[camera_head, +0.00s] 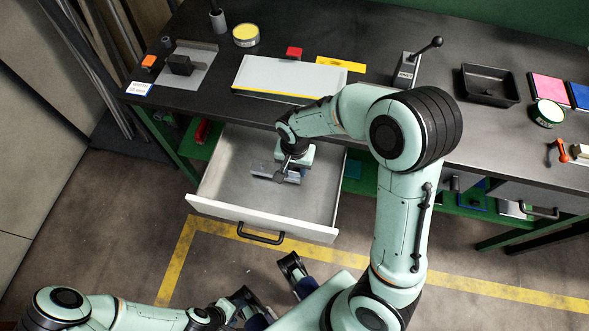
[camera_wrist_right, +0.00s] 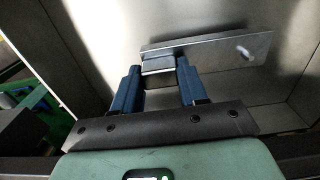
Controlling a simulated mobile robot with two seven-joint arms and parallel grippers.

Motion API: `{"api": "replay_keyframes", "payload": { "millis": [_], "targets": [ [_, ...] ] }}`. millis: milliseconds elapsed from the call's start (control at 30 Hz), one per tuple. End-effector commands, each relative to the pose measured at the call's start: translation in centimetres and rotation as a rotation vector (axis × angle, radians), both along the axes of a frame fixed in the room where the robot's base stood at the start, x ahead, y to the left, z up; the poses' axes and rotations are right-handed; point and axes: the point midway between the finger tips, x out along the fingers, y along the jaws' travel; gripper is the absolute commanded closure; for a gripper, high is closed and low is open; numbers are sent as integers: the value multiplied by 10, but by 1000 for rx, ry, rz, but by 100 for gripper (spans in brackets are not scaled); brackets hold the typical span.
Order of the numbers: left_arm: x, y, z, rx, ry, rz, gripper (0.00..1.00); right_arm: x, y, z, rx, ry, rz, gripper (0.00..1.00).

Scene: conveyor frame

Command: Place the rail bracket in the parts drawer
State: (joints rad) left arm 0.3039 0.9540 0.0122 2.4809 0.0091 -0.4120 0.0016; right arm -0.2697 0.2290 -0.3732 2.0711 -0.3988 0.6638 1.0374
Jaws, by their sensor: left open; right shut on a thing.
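The parts drawer (camera_head: 313,228) is pulled open below the workbench, with a white front and a dark handle. The rail bracket (camera_head: 260,166) is a grey metal piece inside the drawer outline, near its middle. In the right wrist view the bracket (camera_wrist_right: 220,47) is a flat plate with a hole and a short tab. My right gripper (camera_wrist_right: 158,72) is shut on that tab, above the drawer floor. Whether the bracket touches the floor I cannot tell. In the head view the wrist partly hides it. My left gripper (camera_head: 268,279) is open and empty, in front of the drawer.
My right arm crosses over the bench edge. The drawer around the bracket looks empty.

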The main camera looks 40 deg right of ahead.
Motion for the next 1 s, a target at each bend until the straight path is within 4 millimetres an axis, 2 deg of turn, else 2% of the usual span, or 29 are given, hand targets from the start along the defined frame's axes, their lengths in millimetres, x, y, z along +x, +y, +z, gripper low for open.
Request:
{"api": "replay_keyframes", "payload": {
  "millis": [100, 500, 533, 600, 867, 1000],
  "targets": [
    [1, 0, -3, 0, -3, 0, 49, 0, 0, -14, 0, 0, 0, 96],
    [2, 0, -5, 0, -6, 1, 49, 0, 0, -18, 1, -2, 0, 96],
    [2, 0, -4, 1, -7, 1, 49, 0, 0, -18, 0, -1, 0, 51],
    [2, 0, -4, 0, -6, 1, 49, 0, 0, -18, 0, -1, 0, 32],
    [2, 0, -4, 0, -6, 1, 49, 0, 0, -17, 0, -1, 0, 32],
    [1, 0, -1, 0, -3, 0, 49, 1, 0, -8, 0, -3, 0, 32]
  ]
}}
